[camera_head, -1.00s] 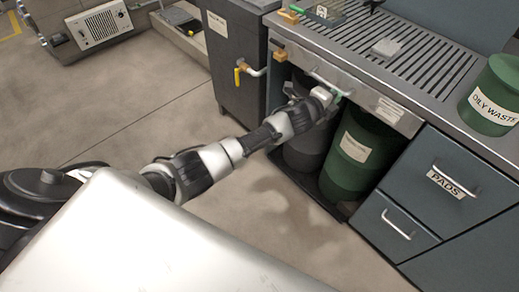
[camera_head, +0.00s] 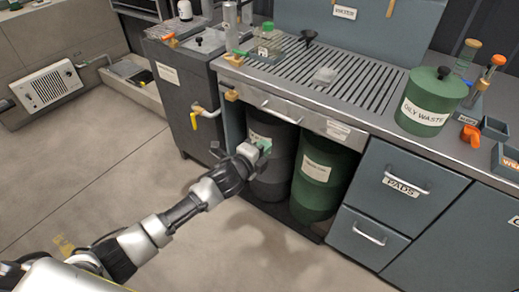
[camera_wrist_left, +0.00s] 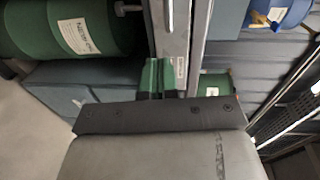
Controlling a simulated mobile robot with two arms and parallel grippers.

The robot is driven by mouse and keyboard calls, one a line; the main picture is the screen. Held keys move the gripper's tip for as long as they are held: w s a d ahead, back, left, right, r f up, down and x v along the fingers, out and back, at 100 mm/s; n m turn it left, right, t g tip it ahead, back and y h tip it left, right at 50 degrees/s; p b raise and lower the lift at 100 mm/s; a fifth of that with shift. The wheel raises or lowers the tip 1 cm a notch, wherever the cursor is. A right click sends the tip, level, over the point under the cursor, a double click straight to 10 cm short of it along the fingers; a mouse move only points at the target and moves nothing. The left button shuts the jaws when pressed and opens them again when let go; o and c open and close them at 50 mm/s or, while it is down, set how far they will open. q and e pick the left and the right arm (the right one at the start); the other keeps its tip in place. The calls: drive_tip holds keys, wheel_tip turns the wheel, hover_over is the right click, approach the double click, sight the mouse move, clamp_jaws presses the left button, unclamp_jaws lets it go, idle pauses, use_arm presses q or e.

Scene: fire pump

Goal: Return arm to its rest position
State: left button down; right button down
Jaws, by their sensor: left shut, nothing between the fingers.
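My left arm reaches in from the lower left in the head view. Its gripper (camera_head: 265,146) has green fingertips and is shut and empty. It appears in front of the dark bin under the bench and below the rail handle (camera_head: 282,114), apart from that handle in the picture. In the left wrist view the green fingers (camera_wrist_left: 161,77) are together, with a grey metal rail behind them. My right arm and gripper are not in view.
The slatted bench top (camera_head: 330,75) and its front edge are just above the gripper. A green bin (camera_head: 318,180) stands under the bench, right of the gripper. A yellow-handled valve (camera_head: 207,113) sticks out to the left. The floor (camera_head: 90,160) at left is clear.

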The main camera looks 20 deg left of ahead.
use_arm(q)
drive_tip(key=s+a+f+n+g+y+p, duration=0.2)
drive_tip(key=s+a+f+n, duration=0.15)
drive_tip(key=s+f, duration=0.4)
drive_tip(key=s+a+f+n+g+y+p, duration=0.1)
drive_tip(key=s+a+f+n+g, duration=0.3)
drive_tip(key=f, duration=0.7)
drive_tip(key=s+a+f+n+g+y+p, duration=0.15)
drive_tip(key=s+f+n, duration=0.25)
drive_tip(key=s+f, duration=0.45)
drive_tip(key=s+f+n+g+p, duration=0.1)
drive_tip(key=s+f, duration=0.3)
drive_tip(key=s, duration=0.7)
drive_tip(key=s+f+n+g+y+p, duration=0.1)
drive_tip(key=s+f+n+g, duration=0.2)
drive_tip(key=s, duration=0.8)
drive_tip(key=s+f+n+g+p, duration=0.1)
drive_tip(key=s+f+n+g, duration=0.2)
drive_tip(key=s, duration=0.8)
wheel_tip(320, 180, down, 2)
drive_tip(key=shift+a+f+n, duration=0.1)
drive_tip(key=shift+a+n, duration=0.05)
drive_tip(key=shift+n, duration=0.5)
drive_tip(key=shift+s+y, duration=0.1)
drive_tip(key=shift+y, duration=0.15)
